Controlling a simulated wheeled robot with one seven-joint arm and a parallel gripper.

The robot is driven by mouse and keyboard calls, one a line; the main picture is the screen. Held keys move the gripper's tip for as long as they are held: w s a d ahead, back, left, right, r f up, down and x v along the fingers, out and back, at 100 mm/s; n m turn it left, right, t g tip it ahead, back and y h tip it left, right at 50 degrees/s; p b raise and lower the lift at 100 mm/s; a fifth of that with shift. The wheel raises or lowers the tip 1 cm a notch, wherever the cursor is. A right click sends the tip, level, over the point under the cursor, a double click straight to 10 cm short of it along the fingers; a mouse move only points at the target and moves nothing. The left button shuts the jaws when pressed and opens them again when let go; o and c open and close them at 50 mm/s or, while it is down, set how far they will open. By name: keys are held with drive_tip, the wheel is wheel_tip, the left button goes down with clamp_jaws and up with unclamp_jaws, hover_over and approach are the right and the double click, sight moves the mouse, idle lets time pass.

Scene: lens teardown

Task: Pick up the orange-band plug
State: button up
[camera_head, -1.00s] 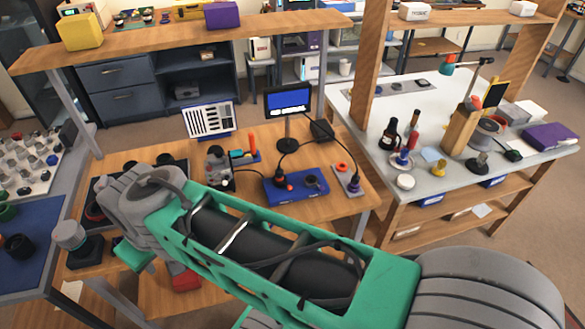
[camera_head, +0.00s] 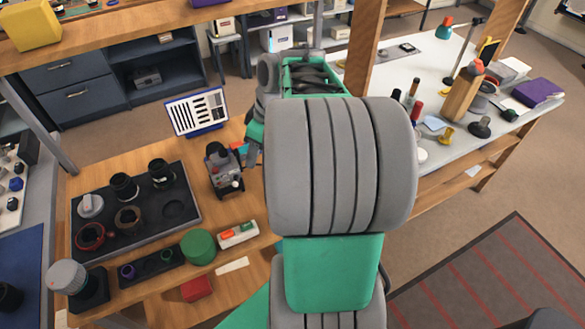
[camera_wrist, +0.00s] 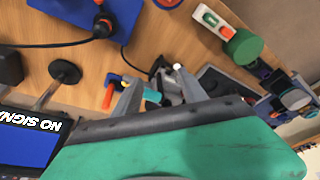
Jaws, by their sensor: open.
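The orange-band plug (camera_wrist: 103,27) shows at the top of the wrist view. It is dark with an orange ring, sits on a blue box (camera_wrist: 72,12), and has a black cable running off to the left. My gripper (camera_wrist: 158,88) is open in the wrist view, its two grey fingers apart with nothing held between them. The plug lies beyond the fingertips, up and to the left in that picture, clear of both fingers. In the head view my own arm hides the plug and the blue box.
A small grey device (camera_head: 224,168) stands near my fingers. A monitor (camera_wrist: 28,140) on a round black base (camera_wrist: 65,72) is at the wrist view's left. A dark parts tray (camera_head: 190,218), a green cylinder (camera_head: 198,247) and a red block (camera_head: 197,289) lie on the wooden table.

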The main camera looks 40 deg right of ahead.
drive_tip(key=s+d+f+n+y, duration=0.1)
drive_tip(key=s+d+f, duration=0.1)
drive_tip(key=d, duration=0.4)
drive_tip(key=s+d+f+n, duration=0.1)
drive_tip(key=s+d+f, duration=0.15)
drive_tip(key=d, duration=0.35)
drive_tip(key=shift+t, duration=0.4)
drive_tip(key=x, duration=0.7)
drive_tip(key=shift+w+f+p, duration=0.35)
clamp_jaws()
